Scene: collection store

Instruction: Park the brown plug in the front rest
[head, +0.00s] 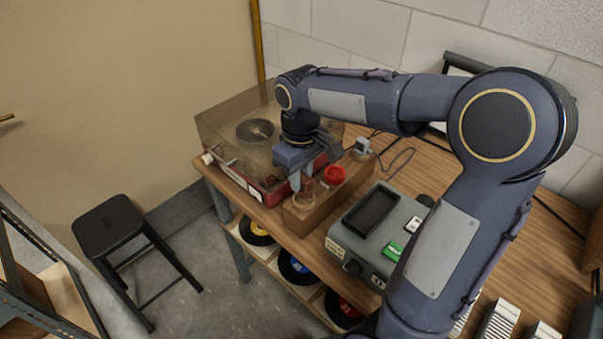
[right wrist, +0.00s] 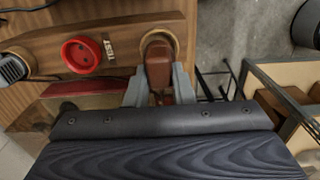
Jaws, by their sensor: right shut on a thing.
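The brown plug (right wrist: 158,68) is between the fingers of my right gripper (right wrist: 160,88), which is shut on it. In the head view my right gripper (head: 304,184) points down over the near end of a wooden block (head: 345,192). The front rest (right wrist: 160,37), a brass-coloured ring at that end of the block, shows around the plug's tip in the right wrist view. It also shows just below the fingers in the head view (head: 303,201). I cannot tell whether the plug is inside the ring or just above it. My left gripper is not in view.
A red round piece (head: 335,174) and a grey plug (head: 361,147) sit farther back on the block. A record player with a clear lid (head: 235,125) stands left of it, a grey device (head: 345,235) right. The table edge is close in front.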

